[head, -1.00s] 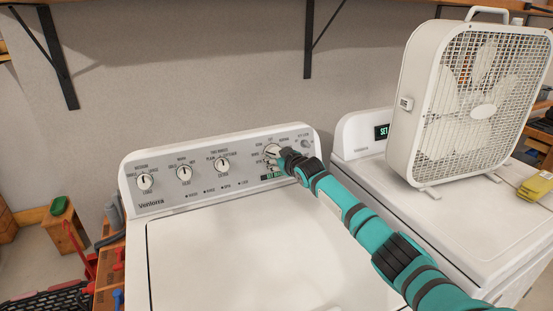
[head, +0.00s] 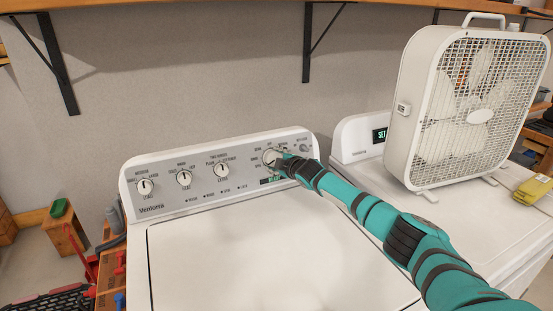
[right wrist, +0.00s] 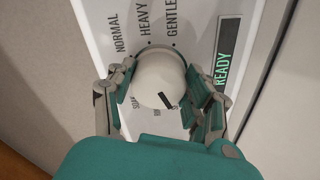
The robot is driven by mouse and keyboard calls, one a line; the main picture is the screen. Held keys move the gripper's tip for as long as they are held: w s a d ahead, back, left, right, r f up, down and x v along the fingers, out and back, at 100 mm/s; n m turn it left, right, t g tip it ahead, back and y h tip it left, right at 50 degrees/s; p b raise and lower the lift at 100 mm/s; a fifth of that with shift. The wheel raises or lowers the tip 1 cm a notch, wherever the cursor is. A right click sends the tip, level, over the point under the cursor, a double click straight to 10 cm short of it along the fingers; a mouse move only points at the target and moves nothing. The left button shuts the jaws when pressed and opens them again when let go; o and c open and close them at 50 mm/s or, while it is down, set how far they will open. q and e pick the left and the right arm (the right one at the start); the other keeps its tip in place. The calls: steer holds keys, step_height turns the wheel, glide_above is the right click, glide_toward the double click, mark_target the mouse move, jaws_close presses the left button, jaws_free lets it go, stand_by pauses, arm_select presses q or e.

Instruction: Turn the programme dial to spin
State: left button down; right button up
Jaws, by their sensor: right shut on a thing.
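The programme dial (head: 269,156) is a round white knob at the right part of the washer's control panel (head: 205,180). My right gripper (head: 279,160) is at it and hides part of it in the head view. In the right wrist view my right gripper (right wrist: 160,96) is shut on the dial (right wrist: 158,72), with fingers on both sides. A dark pointer mark on the dial points to the lower right. NORMAL, HEAVY and GENTLE show around the dial; the lower labels are partly covered. The display (right wrist: 228,55) reads READY. My left gripper is not in view.
Three smaller knobs sit left on the panel, among them the middle one (head: 184,177). The washer lid (head: 270,250) is clear. A white box fan (head: 476,115) stands on the right-hand machine, beside a yellow object (head: 533,189). A shelf is overhead.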

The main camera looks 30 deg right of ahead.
steer(key=shift+n, duration=0.6)
steer(key=o, duration=1.2)
steer(key=v, duration=1.2)
steer(key=shift+r, duration=0.1)
